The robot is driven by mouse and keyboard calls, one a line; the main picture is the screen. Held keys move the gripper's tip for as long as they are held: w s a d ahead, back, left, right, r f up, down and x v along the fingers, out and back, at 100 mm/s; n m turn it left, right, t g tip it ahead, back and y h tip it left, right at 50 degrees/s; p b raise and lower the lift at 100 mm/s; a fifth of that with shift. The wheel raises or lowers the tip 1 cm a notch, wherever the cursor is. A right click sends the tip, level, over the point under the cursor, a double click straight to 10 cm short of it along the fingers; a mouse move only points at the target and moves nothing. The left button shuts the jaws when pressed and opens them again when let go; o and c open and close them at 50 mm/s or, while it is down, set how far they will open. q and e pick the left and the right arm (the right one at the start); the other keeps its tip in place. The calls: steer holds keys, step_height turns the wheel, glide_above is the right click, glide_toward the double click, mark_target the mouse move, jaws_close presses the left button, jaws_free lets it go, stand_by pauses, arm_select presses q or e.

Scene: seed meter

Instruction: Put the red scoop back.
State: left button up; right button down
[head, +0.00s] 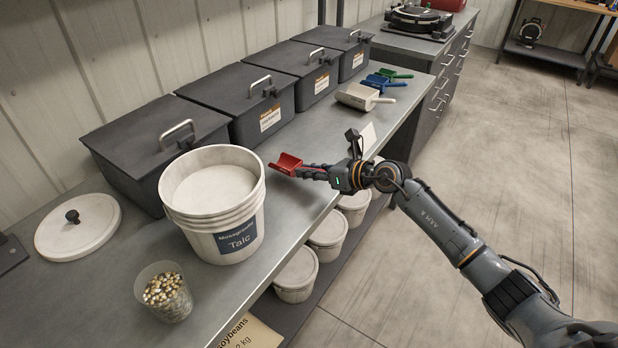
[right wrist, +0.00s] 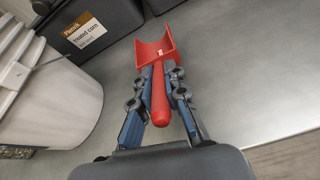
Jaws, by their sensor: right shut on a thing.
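The red scoop (head: 287,163) is in my right gripper (head: 308,172), over the bench to the right of the white Talc bucket. In the right wrist view the right gripper (right wrist: 160,85) is shut on the handle of the scoop (right wrist: 157,50), whose pan points away from the wrist. I cannot tell the exact gap between the scoop and the bench. A white scoop (head: 364,97), a blue scoop (head: 383,83) and a green scoop (head: 394,74) lie in a row farther back on the bench. My left gripper is not in view.
The Talc bucket (head: 222,243) stands left of the scoop, with a lid (head: 78,226) and a cup of seeds (head: 165,291) nearby. Several dark lidded bins (head: 246,99) line the wall. Bare bench (head: 318,118) lies between the bins and the white scoop.

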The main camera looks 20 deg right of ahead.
steer(key=shift+f, duration=1.2)
steer(key=c, duration=1.4)
jaws_free()
steer(key=shift+o, duration=0.2)
